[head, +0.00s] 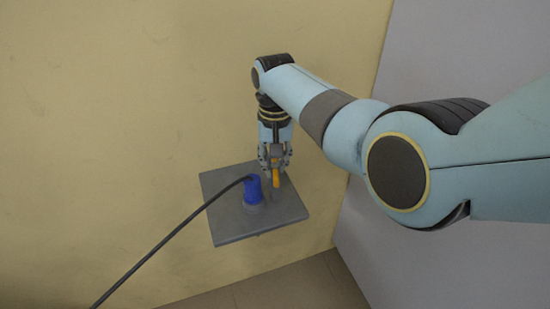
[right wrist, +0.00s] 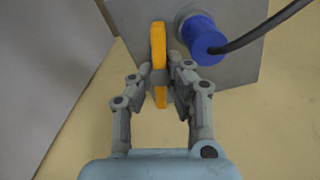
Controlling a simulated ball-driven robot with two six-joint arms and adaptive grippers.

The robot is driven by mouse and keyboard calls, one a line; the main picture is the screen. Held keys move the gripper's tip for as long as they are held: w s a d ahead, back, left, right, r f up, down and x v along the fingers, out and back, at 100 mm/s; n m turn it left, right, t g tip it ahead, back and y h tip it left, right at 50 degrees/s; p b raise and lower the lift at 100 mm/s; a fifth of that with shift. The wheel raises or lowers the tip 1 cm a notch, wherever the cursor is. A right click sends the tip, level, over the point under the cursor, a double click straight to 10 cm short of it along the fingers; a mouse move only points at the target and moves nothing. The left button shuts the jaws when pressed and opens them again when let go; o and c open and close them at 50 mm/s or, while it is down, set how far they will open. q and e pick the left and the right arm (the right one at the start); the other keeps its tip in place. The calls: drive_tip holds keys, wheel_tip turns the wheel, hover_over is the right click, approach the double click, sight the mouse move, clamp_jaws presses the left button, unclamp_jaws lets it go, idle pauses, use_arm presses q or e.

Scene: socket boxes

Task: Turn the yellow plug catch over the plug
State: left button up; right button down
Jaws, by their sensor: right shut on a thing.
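The yellow plug catch (right wrist: 158,45) is a flat bar that stands between the fingers of my right gripper (right wrist: 157,90) in the right wrist view. The gripper is shut on it. In the head view the catch (head: 276,178) shows just below my right gripper (head: 274,168). The blue plug (right wrist: 203,38) sits in a grey round socket (right wrist: 187,13), beside the catch and apart from it. In the head view the plug (head: 252,188) stands left of the catch, with a black cable leaving it. My left gripper is not in view.
The grey socket plate (head: 285,213) carries the socket and stands out against the yellow wall (head: 120,120). The black cable (head: 165,240) runs from the plug to the lower left. A grey wall (head: 440,60) is at the right.

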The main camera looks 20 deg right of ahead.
sight(275, 165)
drive_tip(key=m+p, duration=0.1)
drive_tip(key=m, duration=0.2)
drive_tip(key=shift+r+m, duration=0.1)
drive_tip(key=shift+m, duration=0.3)
drive_tip(key=m+p, duration=0.1)
drive_tip(key=m, duration=0.2)
drive_tip(key=shift+m, duration=0.3)
drive_tip(key=m+p, duration=0.1)
drive_tip(key=m, duration=0.2)
drive_tip(key=shift+m, duration=2.1)
drive_tip(key=c, duration=1.3)
unclamp_jaws()
drive_tip(key=shift+c, duration=0.2)
wheel_tip(275, 165, up, 12)
